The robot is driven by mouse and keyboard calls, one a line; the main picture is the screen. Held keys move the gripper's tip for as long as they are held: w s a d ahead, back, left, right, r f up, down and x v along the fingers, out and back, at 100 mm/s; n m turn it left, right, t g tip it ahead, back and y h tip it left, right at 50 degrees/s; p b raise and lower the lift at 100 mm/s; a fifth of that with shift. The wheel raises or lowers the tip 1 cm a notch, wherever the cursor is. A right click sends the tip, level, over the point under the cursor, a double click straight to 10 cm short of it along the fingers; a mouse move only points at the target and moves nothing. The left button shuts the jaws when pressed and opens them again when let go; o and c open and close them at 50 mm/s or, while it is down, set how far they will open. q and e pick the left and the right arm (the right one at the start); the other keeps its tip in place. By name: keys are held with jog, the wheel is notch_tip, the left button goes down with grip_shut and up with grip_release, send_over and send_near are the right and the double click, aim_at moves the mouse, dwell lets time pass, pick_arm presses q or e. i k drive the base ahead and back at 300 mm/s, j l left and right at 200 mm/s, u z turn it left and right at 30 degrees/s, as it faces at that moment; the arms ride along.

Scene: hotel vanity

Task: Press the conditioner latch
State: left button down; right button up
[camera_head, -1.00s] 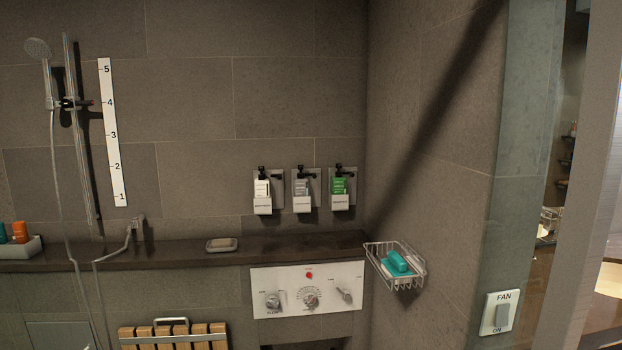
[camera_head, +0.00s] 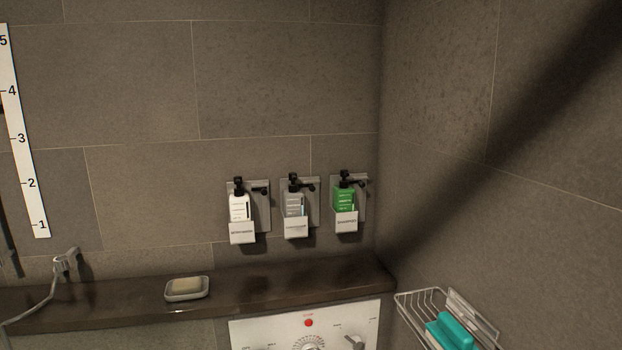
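Three pump dispensers hang in holders on the back wall, each with a black pump top and a grey backplate. The left one is a white bottle (camera_head: 240,208). The middle one is a grey-blue bottle (camera_head: 294,205). The right one is a green bottle (camera_head: 345,200). Neither of my grippers is in view.
A dark stone ledge (camera_head: 120,306) runs below the dispensers, with a soap dish (camera_head: 187,289) on it. A white control panel (camera_head: 270,333) is below the ledge. A wire basket (camera_head: 420,300) with a teal object (camera_head: 452,330) juts from the right wall.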

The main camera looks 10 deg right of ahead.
aim_at(312, 188)
jog(key=i, duration=0.95)
